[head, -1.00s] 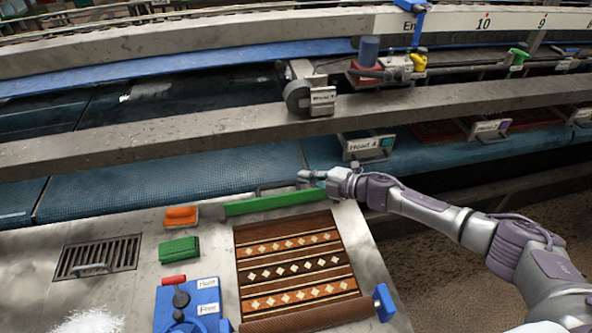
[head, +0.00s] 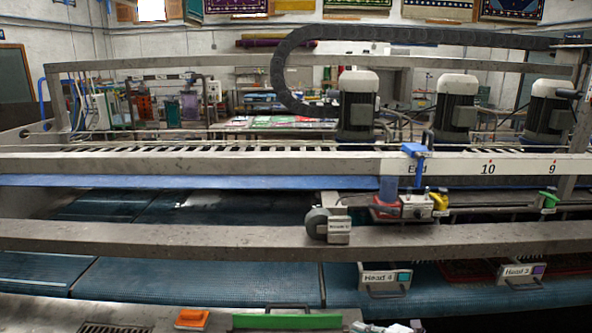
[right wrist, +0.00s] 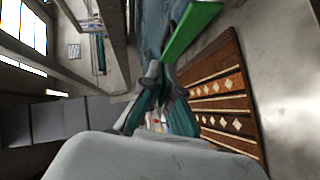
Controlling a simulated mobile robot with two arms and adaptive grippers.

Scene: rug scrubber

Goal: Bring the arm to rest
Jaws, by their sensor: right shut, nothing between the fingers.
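My right gripper (head: 372,327) shows only at the bottom edge of the head view, just right of the green bar (head: 287,321). In the right wrist view, its dark fingers (right wrist: 160,72) are shut with nothing between them. They point toward the near end of the green bar (right wrist: 190,32), and I cannot tell whether they touch it. The rest of my right arm is out of the head view. My left gripper is in neither view.
A patterned brown rug (right wrist: 222,100) lies on the metal table beside the gripper. An orange brush (head: 192,318) is left of the bar. The blue belt (head: 190,284) and a grey beam (head: 170,237) cross beyond. Labelled head boxes (head: 385,277) stand over the belt.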

